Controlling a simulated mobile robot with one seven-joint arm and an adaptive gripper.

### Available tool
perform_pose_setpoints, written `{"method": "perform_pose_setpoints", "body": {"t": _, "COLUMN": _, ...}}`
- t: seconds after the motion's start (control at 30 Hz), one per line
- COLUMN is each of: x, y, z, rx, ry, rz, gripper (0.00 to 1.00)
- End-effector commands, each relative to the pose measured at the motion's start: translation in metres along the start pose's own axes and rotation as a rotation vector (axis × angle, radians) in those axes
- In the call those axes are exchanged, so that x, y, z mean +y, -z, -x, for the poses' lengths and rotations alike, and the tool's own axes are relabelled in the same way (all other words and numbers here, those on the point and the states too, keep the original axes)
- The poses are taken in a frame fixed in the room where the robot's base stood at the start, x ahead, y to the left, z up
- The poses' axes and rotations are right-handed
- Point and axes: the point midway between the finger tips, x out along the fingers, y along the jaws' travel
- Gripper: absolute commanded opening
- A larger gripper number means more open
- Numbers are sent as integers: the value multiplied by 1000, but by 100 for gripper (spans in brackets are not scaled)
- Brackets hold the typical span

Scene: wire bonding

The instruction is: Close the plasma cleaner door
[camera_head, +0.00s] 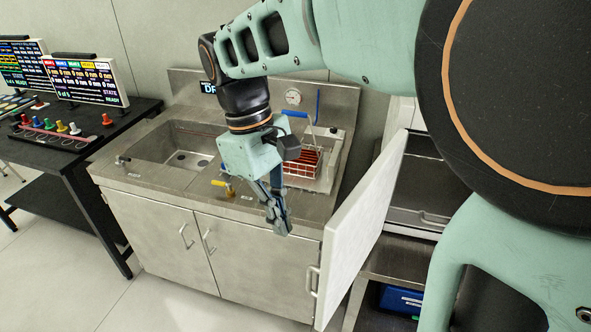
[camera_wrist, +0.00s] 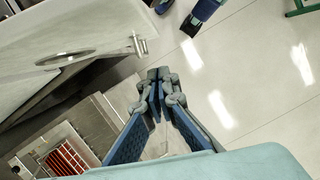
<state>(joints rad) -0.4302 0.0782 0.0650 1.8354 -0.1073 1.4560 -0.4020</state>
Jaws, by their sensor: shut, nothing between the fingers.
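The plasma cleaner door (camera_head: 362,225) is a white panel standing wide open, swung out toward the front from the cleaner (camera_head: 425,180) at the right. A bar handle (camera_head: 313,280) is on the door's free edge. My gripper (camera_head: 279,226) is shut and empty, pointing down in front of the sink counter, left of the door and apart from it. In the wrist view the closed fingertips (camera_wrist: 158,82) are at the middle, and a pale panel (camera_wrist: 85,25) that looks like the door fills the upper left. My arm hides part of the cleaner.
A steel sink counter (camera_head: 150,185) with a red-filled rack (camera_head: 303,160) stands behind my gripper. A black table (camera_head: 75,150) with monitors is at the left. A blue box (camera_head: 402,300) sits below the cleaner. Dark blue shoes or legs (camera_wrist: 195,18) show over open floor.

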Motion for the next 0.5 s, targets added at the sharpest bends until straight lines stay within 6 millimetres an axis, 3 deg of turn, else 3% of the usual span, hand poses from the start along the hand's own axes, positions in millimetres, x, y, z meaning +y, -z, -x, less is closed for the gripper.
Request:
{"method": "perform_pose_setpoints", "body": {"t": 0.4, "x": 0, "y": 0, "z": -87, "rx": -2, "ry": 2, "rz": -1, "gripper": 0}}
{"method": "perform_pose_setpoints", "body": {"t": 0.5, "x": 0, "y": -14, "z": -90, "rx": 3, "ry": -1, "rz": -4, "gripper": 0}}
